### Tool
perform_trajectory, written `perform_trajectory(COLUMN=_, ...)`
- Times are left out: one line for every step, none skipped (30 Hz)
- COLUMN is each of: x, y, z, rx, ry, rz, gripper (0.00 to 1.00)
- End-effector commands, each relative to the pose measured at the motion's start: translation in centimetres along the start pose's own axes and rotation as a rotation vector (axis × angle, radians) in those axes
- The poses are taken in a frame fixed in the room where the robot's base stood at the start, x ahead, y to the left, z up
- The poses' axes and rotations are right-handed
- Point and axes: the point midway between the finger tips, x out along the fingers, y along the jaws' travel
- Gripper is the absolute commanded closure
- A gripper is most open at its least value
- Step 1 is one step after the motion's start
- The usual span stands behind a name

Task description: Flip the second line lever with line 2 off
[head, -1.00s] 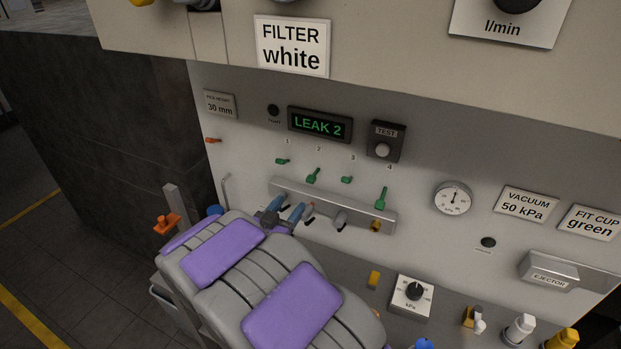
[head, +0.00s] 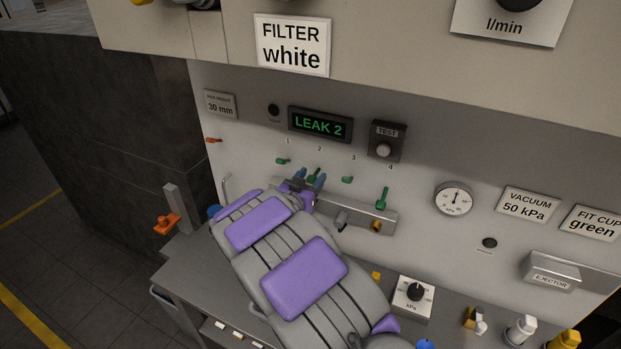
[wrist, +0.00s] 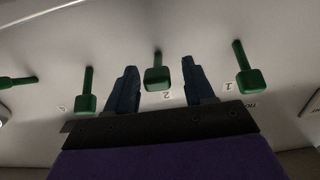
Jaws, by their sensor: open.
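The green line 2 lever (wrist: 158,76) stands between my two open blue fingertips in the wrist view, which shows the panel upside down. My gripper (head: 309,178) is open and close to the wall panel, with its fingers around the line 2 lever (head: 313,175) in the head view; I cannot tell whether they touch it. Lever 1 (head: 283,161) is to the left and also shows in the wrist view (wrist: 246,80). Lever 3 (head: 347,180) and lever 4 (head: 382,198) are to the right. The display (head: 320,124) reads LEAK 2.
A metal manifold rail (head: 378,214) runs below the levers, partly hidden by my arm. The TEST button (head: 383,150) and a pressure gauge (head: 454,199) are on the panel to the right. A kPa knob box (head: 413,296) stands on the bench. An overhead housing (head: 400,60) hangs above.

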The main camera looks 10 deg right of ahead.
Motion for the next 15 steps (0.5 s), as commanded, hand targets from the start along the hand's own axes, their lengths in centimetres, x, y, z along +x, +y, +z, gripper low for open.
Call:
perform_trajectory(x=0.14, y=-0.01, z=-0.01, rx=0.0, ry=0.001, rz=0.0, gripper=0.47)
perform_trajectory(x=0.18, y=-0.02, z=-0.02, rx=0.0, ry=0.001, rz=0.0, gripper=0.47)
perform_trajectory(x=0.2, y=-0.02, z=-0.02, rx=0.0, ry=0.001, rz=0.0, gripper=0.47)
perform_trajectory(x=0.2, y=-0.04, z=-0.03, rx=0.0, ry=0.001, rz=-0.001, gripper=0.47)
perform_trajectory(x=0.2, y=-0.04, z=-0.03, rx=0.0, ry=0.001, rz=-0.001, gripper=0.47)
perform_trajectory(x=0.19, y=-0.04, z=-0.03, rx=0.0, ry=0.001, rz=-0.001, gripper=0.47)
perform_trajectory(x=0.19, y=-0.04, z=-0.04, rx=0.0, ry=0.001, rz=-0.001, gripper=0.47)
perform_trajectory(x=0.19, y=-0.04, z=-0.03, rx=0.0, ry=0.001, rz=0.0, gripper=0.47)
perform_trajectory(x=0.19, y=-0.04, z=-0.03, rx=0.0, ry=0.001, rz=0.0, gripper=0.47)
perform_trajectory(x=0.19, y=-0.04, z=-0.03, rx=0.0, ry=0.001, rz=0.0, gripper=0.5)
perform_trajectory(x=0.19, y=-0.04, z=-0.03, rx=0.0, ry=0.001, rz=0.0, gripper=0.53)
perform_trajectory(x=0.18, y=-0.03, z=-0.03, rx=0.0, ry=0.001, rz=0.0, gripper=0.56)
perform_trajectory(x=0.18, y=-0.03, z=-0.03, rx=0.0, ry=0.001, rz=0.0, gripper=0.59)
perform_trajectory(x=0.18, y=-0.03, z=-0.03, rx=0.0, ry=0.001, rz=0.0, gripper=0.62)
perform_trajectory(x=0.18, y=-0.03, z=-0.03, rx=0.0, ry=0.001, rz=0.0, gripper=0.66)
